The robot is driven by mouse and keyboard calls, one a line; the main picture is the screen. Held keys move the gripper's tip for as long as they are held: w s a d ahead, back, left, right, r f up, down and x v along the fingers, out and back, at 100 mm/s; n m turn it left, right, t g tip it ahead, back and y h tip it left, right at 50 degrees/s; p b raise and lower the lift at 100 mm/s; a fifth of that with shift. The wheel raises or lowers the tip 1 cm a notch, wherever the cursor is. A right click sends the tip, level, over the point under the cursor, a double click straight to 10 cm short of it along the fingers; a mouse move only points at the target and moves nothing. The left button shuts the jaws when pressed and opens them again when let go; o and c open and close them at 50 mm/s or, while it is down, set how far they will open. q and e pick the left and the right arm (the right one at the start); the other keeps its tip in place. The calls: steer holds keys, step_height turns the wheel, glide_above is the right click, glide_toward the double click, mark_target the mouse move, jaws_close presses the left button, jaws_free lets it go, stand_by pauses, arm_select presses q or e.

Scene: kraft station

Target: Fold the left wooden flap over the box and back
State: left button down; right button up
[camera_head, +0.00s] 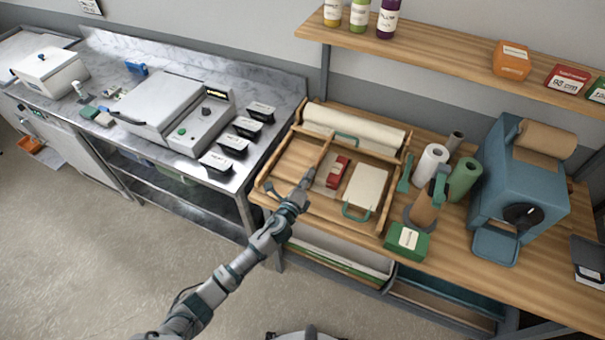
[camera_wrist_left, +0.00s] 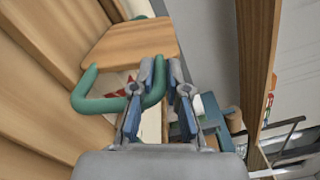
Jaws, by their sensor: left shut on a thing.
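The wooden box (camera_head: 384,222) is a low frame on the bench, with several compartments. The left wooden flap (camera_head: 322,155) appears in the head view as a narrow wooden strip near the middle of the box, seen almost edge-on; its exact angle is hard to tell. In the left wrist view a wooden panel (camera_wrist_left: 130,45) has a green U-shaped handle (camera_wrist_left: 95,104). My right gripper is not in view.
A green box (camera_head: 408,241), a tape dispenser (camera_head: 424,208) and rolls (camera_head: 431,165) stand to the right.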

arm_select(q)
steer(key=shift+s+d+f+m, duration=0.15)
steer(key=shift+d+f+m, duration=0.1)
steer(key=shift+f+m, duration=0.1)
stand_by(0.3)
steer(key=c, duration=1.2)
jaws_free()
steer(key=v, duration=1.1)
steer(key=shift+s+a, duration=0.2)
steer(key=shift+s, duration=0.15)
